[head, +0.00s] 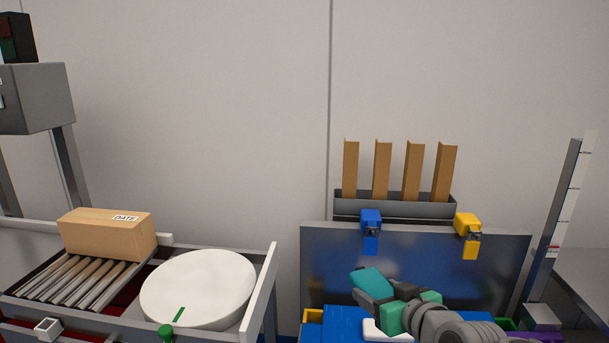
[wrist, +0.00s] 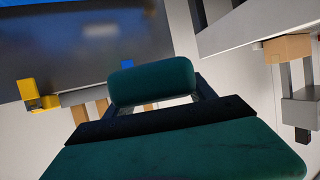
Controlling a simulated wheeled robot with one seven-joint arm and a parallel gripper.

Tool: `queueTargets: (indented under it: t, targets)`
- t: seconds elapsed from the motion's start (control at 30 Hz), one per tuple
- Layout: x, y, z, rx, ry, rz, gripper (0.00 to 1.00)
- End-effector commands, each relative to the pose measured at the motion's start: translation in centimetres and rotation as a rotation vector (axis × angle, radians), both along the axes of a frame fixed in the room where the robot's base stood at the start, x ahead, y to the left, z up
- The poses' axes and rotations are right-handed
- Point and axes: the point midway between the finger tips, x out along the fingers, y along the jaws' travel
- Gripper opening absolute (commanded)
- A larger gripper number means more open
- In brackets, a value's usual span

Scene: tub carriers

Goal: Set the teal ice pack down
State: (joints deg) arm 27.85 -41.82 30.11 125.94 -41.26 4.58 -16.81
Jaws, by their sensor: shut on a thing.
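The teal ice pack (head: 371,280) is a small rounded block at the end of my arm in the head view. In the wrist view the ice pack (wrist: 150,81) sits across the front of my gripper. My gripper (head: 370,291) has dark fingers shut on the ice pack. It holds the pack up, in front of the grey upright panel (head: 335,270) and above a blue surface (head: 340,320). The pack's far side and its underside are hidden.
A white round turntable (head: 198,288) and a roller conveyor with a cardboard box (head: 105,235) stand at left. Blue (head: 371,228) and yellow (head: 469,233) clips hang on the panel's top edge. A white item (head: 385,331) lies below my gripper. A tall scale post (head: 560,215) stands at right.

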Motion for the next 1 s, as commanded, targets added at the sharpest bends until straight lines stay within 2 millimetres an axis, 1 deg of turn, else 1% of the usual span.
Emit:
queueTargets:
  t: [0.03, 0.17, 0.4, 0.53, 0.63, 0.77, 0.9, 0.97, 1.0]
  targets:
    - [0.2, 0.0, 1.7, 0.002, 0.001, 0.001, 0.07]
    - [0.8, -0.1, 3.4, 0.006, -0.001, 0.004, 0.07]
    - [1.8, 0.0, 7.7, 0.009, 0.000, 0.007, 0.07]
    - [2.2, 0.0, 9.5, 0.006, 0.001, 0.004, 0.07]
    - [2.3, 0.0, 10.3, 0.002, 0.000, 0.001, 0.07]
    - [2.3, 0.0, 10.4, -0.002, 0.000, -0.002, 0.07]
    - [2.3, -0.1, 9.9, -0.005, 0.000, -0.006, 0.07]
    - [2.3, -0.7, 9.4, -0.004, 0.000, -0.018, 0.07]
    - [2.3, -1.4, 8.9, -0.005, 0.000, -0.033, 0.07]
